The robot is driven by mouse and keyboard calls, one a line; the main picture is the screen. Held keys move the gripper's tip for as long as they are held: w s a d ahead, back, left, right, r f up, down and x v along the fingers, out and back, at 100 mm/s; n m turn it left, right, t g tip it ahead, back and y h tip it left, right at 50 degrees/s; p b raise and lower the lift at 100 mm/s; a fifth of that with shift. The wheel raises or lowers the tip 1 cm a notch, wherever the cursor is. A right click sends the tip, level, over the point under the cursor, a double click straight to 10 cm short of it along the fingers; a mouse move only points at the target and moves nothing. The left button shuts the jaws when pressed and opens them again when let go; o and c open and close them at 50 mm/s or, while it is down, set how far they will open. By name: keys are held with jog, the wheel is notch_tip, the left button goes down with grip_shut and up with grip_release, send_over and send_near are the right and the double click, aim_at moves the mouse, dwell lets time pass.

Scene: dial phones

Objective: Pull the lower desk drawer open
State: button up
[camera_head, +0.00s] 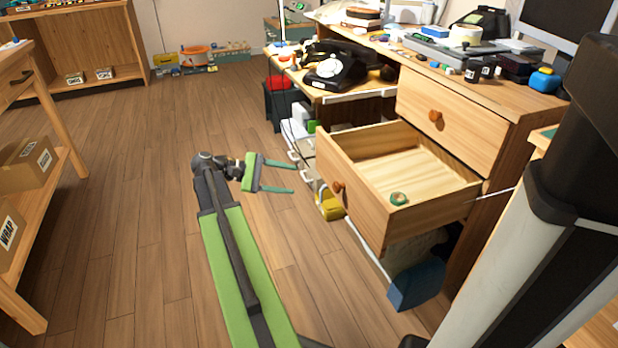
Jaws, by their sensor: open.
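The lower desk drawer (352,202) stands pulled out from the wooden desk (519,101), its inside showing. A small green ring-shaped thing (399,198) lies in it. Its round orange-brown knob (338,187) is on the front face. The upper drawer (452,122), with a similar knob (435,116), is shut. My gripper (293,176) is open and empty, with two thin green fingers pointing right. In the picture it is left of the lower drawer's front and apart from the knob.
A black dial phone (337,68) stands on the desk's left part. A blue box-like thing (416,285) and a yellow thing (329,204) are below the open drawer. Shelves with boxes (28,164) stand at left. The wooden floor (130,200) between is clear.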

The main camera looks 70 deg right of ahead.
jog(key=v, duration=0.3)
jog(key=shift+w+a, duration=0.1)
jog(key=shift+w, duration=0.05)
dwell(0.3)
